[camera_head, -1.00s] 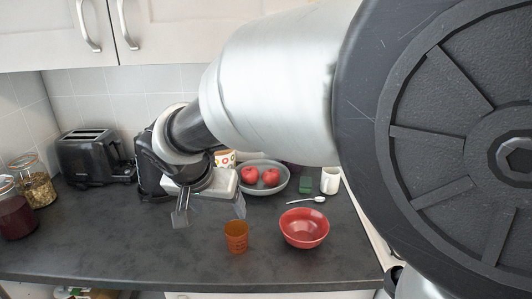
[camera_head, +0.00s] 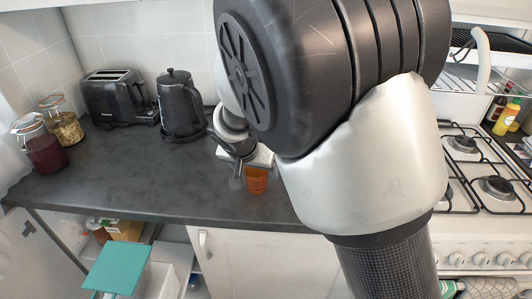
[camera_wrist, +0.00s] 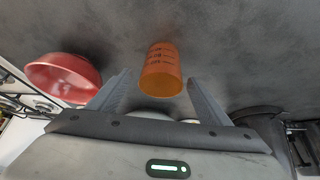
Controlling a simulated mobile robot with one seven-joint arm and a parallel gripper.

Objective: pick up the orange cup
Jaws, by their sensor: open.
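The orange cup (camera_head: 256,181) stands on the dark counter near its front edge, partly hidden behind my gripper in the head view. It is a small translucent cup with dark markings, seen in the wrist view (camera_wrist: 161,66). My gripper (camera_wrist: 157,78) is open, with one finger on each side of the cup's picture. Gaps show between the cup and both fingers. I cannot tell how deep the cup sits between them. In the head view my gripper (camera_head: 253,177) is low over the counter at the cup.
A red bowl (camera_wrist: 62,76) lies left of the cup in the wrist view. A black kettle (camera_head: 181,105), a toaster (camera_head: 118,97) and jars (camera_head: 42,148) stand along the back and left. A gas stove (camera_head: 486,170) is at the right.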

